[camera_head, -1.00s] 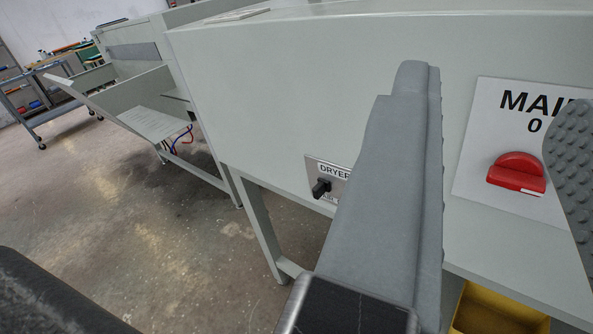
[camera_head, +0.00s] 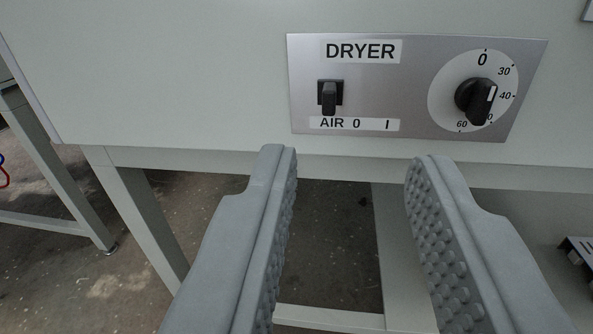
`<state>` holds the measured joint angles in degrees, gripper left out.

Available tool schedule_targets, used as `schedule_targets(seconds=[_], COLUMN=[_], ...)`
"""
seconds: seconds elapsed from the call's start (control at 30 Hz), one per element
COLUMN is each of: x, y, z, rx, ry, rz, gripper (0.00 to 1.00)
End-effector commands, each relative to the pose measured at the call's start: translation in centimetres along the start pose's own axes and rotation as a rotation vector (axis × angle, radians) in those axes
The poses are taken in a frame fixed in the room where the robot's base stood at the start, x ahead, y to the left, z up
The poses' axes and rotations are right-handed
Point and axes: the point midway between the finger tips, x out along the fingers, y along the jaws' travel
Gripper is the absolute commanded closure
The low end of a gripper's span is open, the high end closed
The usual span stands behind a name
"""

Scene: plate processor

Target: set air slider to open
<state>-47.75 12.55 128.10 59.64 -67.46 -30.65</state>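The air slider (camera_head: 329,97) is a small black knob on the silver dryer panel (camera_head: 400,92). It sits at the left end above the label "AIR 0 I", a little left of the 0 mark. My gripper (camera_head: 350,160) is open, its two grey padded fingers wide apart with nothing between them. The fingertips are below the panel in the picture, and the slider shows above the gap, nearer the left finger. No contact with the slider shows.
A black rotary dial (camera_head: 477,100) with a 0 to 60 scale is on the right of the same panel. The grey machine housing (camera_head: 180,75) spreads around the panel. Frame legs (camera_head: 140,215) and open floor show below it.

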Motion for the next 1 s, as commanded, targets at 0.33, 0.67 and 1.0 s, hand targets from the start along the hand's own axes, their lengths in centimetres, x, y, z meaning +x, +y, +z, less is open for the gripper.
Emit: schedule_targets(seconds=[0.33,0.67,1.0], x=[-0.5,4.5,10.5], y=[-1.4,-1.2,-0.9], z=[2.8,2.7,2.7], rx=[-0.045,-0.044,-0.044], ry=[0.001,0.001,0.002], rz=[0.035,0.035,0.035], gripper=[0.67,0.67,0.67])
